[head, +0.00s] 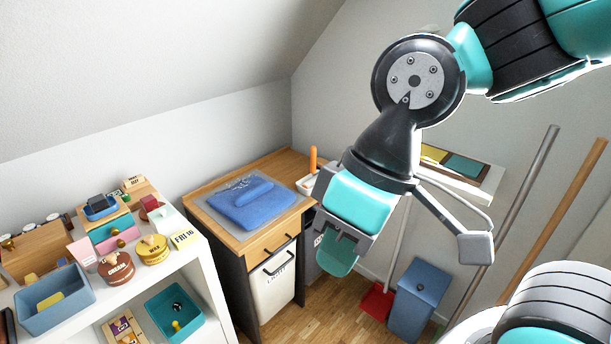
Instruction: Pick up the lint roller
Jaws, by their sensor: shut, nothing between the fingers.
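I cannot pick out the lint roller for certain. An upright orange handle (313,158) rises from a small white holder (305,185) at the right rear of the wooden-topped cabinet (200,188); it may be the lint roller, but its lower part is partly hidden by my gripper. My gripper (338,258) is shut and empty, pointing down in front of the cabinet's right side, to the right of and nearer than the orange handle. It appears apart from everything.
A folded blue cloth (250,208) lies on a grey mat on the cabinet. Below the cabinet's closed-looking drawer (269,240) sits a white hamper (273,290). A cluttered white shelf (207,267) stands left. A blue bin (418,297), red dustpan (377,302) and poles stand right.

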